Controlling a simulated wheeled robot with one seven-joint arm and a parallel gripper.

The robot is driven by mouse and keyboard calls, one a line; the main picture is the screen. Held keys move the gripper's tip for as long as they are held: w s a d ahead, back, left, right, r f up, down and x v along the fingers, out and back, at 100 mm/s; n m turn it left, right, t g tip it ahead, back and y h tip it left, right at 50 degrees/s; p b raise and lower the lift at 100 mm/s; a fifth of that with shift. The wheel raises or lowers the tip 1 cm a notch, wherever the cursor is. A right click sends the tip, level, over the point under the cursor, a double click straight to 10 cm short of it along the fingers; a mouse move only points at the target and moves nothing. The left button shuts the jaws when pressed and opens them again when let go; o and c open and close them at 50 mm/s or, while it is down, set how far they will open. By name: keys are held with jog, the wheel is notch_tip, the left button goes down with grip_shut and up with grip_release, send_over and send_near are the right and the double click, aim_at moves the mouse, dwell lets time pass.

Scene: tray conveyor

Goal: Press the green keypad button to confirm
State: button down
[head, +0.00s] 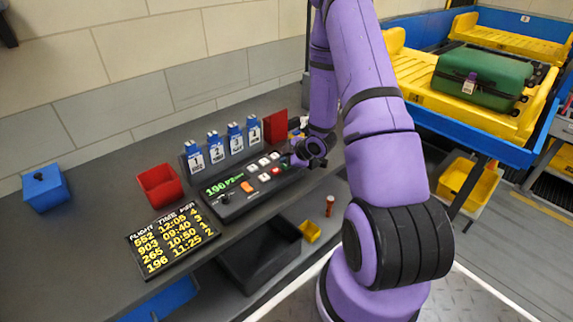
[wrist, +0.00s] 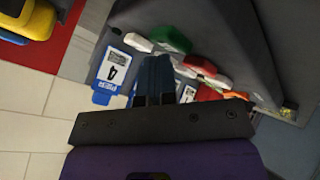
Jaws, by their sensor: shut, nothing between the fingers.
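I cannot tell whether the tips touch the green button. In the head view the dark keypad (head: 228,207) lies on the counter, with a lit display (head: 222,186), white buttons, an orange button (head: 247,186) and a red button (head: 276,171). My gripper (head: 299,161) is over its right end, and I cannot make out the green button there.
Several numbered blue tags (head: 215,148) stand behind the keypad. A red open bin (head: 160,186), a blue box (head: 45,188) and a flight board (head: 173,240) are to the left. A red upright block (head: 275,127) stands near my wrist. A green suitcase (head: 482,80) lies on a yellow tray at right.

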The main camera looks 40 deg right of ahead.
jog(key=shift+f, duration=0.15)
dwell(0.4)
jog(key=shift+r, duration=0.9)
jog(key=shift+r, duration=0.1)
jog(key=shift+r, duration=2.4)
